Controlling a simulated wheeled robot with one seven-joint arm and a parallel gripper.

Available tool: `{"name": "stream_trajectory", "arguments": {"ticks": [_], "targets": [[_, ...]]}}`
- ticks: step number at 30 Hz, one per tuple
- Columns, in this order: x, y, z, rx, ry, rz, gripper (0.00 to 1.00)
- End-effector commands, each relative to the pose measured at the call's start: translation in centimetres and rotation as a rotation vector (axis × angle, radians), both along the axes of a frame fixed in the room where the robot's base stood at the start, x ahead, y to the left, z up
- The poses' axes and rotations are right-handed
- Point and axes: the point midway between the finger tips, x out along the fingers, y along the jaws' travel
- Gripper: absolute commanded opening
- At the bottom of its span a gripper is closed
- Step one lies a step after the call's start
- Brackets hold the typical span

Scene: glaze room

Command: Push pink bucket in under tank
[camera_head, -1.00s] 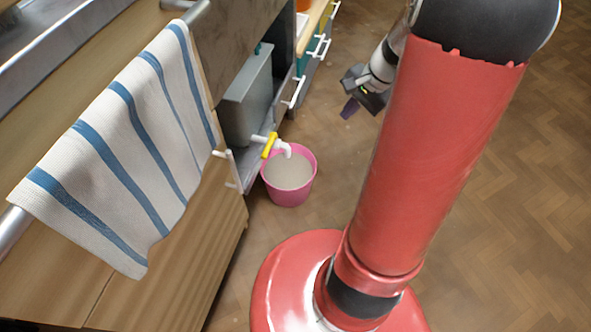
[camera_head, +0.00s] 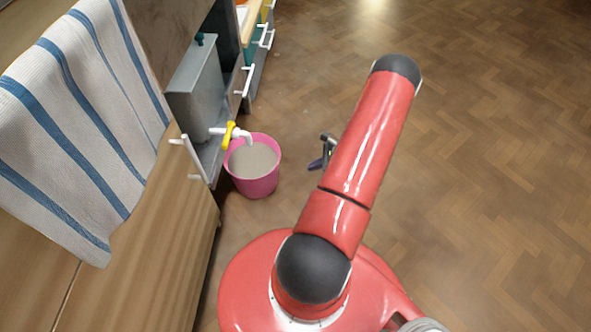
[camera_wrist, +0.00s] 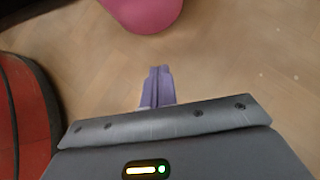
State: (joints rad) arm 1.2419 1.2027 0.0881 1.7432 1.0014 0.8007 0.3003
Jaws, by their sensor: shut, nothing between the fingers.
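The pink bucket (camera_head: 254,187) stands on the wooden floor just in front of the tank, with pale liquid inside. It also shows at the top of the wrist view (camera_wrist: 142,14), cut off by the edge. The grey tank (camera_head: 197,88) sits in an opening of the cabinet row. Its white tap with a yellow handle (camera_head: 229,134) reaches over the bucket's left rim. My gripper (camera_head: 319,164) is low, to the right of the bucket and apart from it, partly hidden by my arm. In the wrist view its purple fingers (camera_wrist: 158,84) are together and empty, with bare floor between them and the bucket.
A striped towel (camera_head: 85,110) hangs on the cabinet at left. White handles (camera_head: 190,158) stick out from the cabinet front near the bucket. Drawers with white handles (camera_head: 265,38) continue behind the tank. The wooden floor (camera_head: 480,150) to the right is clear.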

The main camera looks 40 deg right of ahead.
Motion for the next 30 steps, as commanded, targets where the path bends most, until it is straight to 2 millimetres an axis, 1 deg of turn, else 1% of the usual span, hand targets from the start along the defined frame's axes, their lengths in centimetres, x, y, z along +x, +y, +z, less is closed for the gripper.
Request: {"name": "stream_trajectory", "arguments": {"ticks": [13,14,15,21,30], "targets": [[4.8,4.3,-6.5,0.001,0.001,0.004,0.00],[5.2,4.6,-6.6,0.001,0.000,0.005,0.00],[5.8,5.0,-6.4,-0.002,-0.001,0.006,0.00],[7.4,6.5,-6.3,-0.002,0.000,0.006,0.00],[7.9,6.9,-6.3,-0.001,0.000,0.004,0.00]]}}
